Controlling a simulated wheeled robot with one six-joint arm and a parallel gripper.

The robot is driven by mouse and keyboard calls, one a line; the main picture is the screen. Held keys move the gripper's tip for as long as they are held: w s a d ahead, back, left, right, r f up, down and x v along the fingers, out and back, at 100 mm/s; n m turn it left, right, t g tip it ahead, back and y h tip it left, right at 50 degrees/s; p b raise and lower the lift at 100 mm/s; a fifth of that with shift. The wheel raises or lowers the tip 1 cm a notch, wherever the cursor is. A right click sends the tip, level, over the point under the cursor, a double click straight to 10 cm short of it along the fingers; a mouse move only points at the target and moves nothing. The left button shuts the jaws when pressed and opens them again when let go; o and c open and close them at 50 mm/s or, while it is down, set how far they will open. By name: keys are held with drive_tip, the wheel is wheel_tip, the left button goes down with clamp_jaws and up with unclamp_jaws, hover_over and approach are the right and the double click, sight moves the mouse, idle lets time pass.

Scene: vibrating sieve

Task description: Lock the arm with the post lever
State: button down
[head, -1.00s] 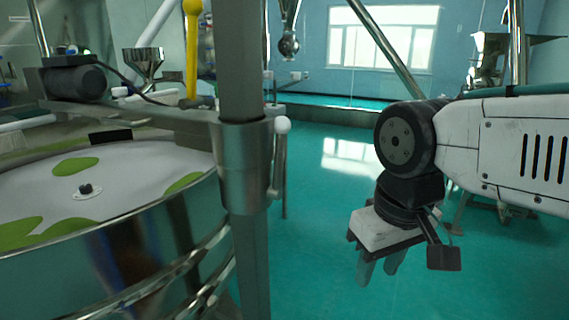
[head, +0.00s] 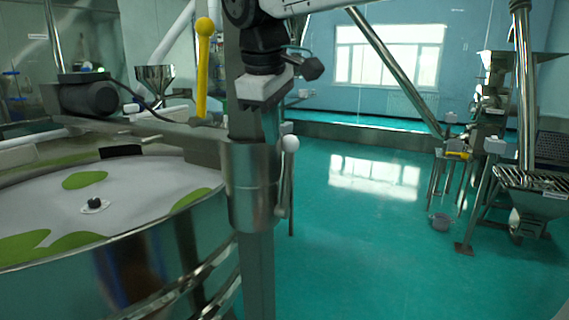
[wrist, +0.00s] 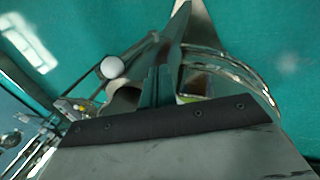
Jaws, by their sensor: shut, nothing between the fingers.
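The post lever is a thin metal handle with a white ball knob (head: 291,144), hanging along the right side of the metal collar (head: 250,190) on the upright post. The knob also shows in the wrist view (wrist: 112,67), left of the fingers. My gripper (head: 270,122) points down beside the post, just above and slightly left of the knob in the head view. Its fingers (wrist: 158,88) are shut and empty, apart from the knob. The swing arm (head: 185,128) runs left from the collar over the sieve.
The round sieve (head: 150,225) with a pale, green-patched top fills the lower left. A yellow-handled lever (head: 202,70) stands upright left of the post. A motor (head: 90,97) sits at the arm's far end.

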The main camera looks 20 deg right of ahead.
drive_tip(key=shift+d+r+n, duration=0.2)
drive_tip(key=shift+r+n, duration=0.3)
drive_tip(key=shift+r, duration=0.1)
hover_over(285, 181)
drive_tip(key=s, duration=0.2)
drive_tip(key=shift+w+a+f, duration=0.15)
drive_tip(key=shift+a+f, duration=0.05)
drive_tip(key=shift+f, duration=2.4)
drive_tip(key=shift+w+a+f, duration=0.1)
drive_tip(key=shift+a+f, duration=0.05)
drive_tip(key=shift+f, duration=2.4)
drive_tip(key=shift+w, duration=0.1)
